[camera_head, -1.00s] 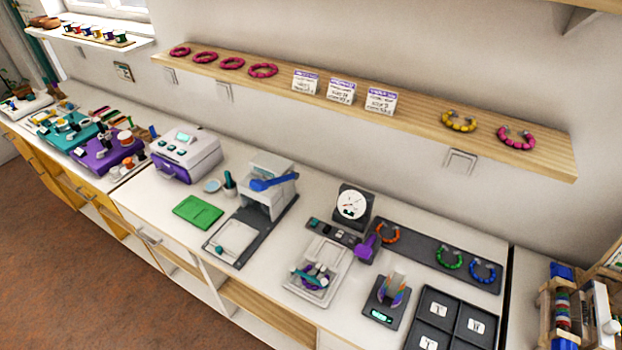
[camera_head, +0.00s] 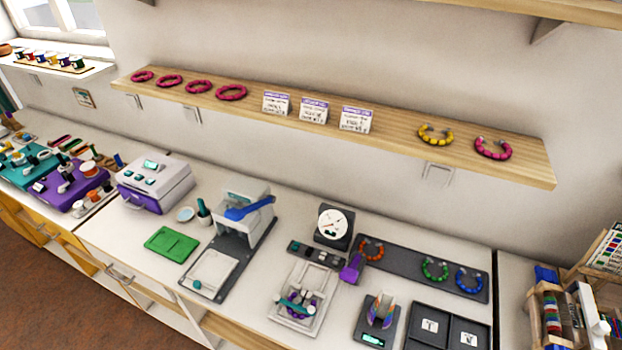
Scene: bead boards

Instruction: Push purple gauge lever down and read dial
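The gauge stands on the white counter right of centre, with a round white dial (camera_head: 333,224) on a dark upright housing. The dial has a thin pointer, but its reading is too small to tell. The purple lever (camera_head: 351,268) is at the lower right of the dial, in front of the dark base, and its end looks like a purple block. An orange bead bracelet (camera_head: 371,250) lies just right of the lever on a dark board. Neither of my grippers shows in the head view.
A white tray (camera_head: 277,311) with purple beads stands in front of the gauge. A small scale (camera_head: 369,339) holding a cup is to its right. A blue-handled press (camera_head: 217,256) stands left. A wooden shelf (camera_head: 390,137) runs along the wall above.

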